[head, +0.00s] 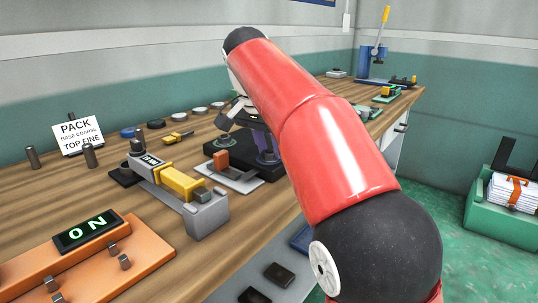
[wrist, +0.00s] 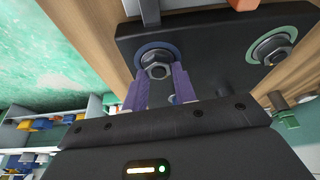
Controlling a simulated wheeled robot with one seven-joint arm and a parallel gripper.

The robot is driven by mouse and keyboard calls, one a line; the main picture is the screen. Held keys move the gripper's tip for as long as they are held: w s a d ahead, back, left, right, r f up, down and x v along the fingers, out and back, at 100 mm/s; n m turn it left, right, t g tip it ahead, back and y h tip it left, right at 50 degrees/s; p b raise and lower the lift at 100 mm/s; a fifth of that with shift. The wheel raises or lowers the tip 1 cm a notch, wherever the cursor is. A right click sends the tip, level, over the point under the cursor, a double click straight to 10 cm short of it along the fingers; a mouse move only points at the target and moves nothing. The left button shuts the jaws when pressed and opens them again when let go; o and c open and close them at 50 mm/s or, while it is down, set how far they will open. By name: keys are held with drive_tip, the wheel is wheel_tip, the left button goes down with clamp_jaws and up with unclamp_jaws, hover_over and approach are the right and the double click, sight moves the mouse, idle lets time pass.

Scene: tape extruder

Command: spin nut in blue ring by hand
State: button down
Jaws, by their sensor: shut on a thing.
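In the wrist view, a grey hex nut (wrist: 157,66) sits in a blue ring (wrist: 143,52) on a black plate (wrist: 210,45). My gripper (wrist: 159,80) has its two purple fingers on either side of this nut, shut on it. A second hex nut (wrist: 275,49) sits in a green ring (wrist: 256,47) to the right, clear of the fingers. In the head view, my red arm reaches over the bench to the black base (head: 262,172). The nut in the blue ring cannot be made out there.
A grey and yellow device (head: 180,183) stands left of the black base. An orange unit with an ON display (head: 87,231) is at the front left. Several small discs and a PACK sign (head: 78,134) are farther back. Bare wood lies between them.

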drive_tip(key=shift+m, duration=0.9)
drive_tip(key=shift+m+g+h, duration=0.5)
drive_tip(key=shift+m+g, duration=0.1)
drive_tip(key=shift+m, duration=0.8)
drive_tip(key=shift+m+g, duration=0.3)
drive_tip(key=shift+m, duration=0.9)
drive_tip(key=shift+c, duration=2.4)
unclamp_jaws()
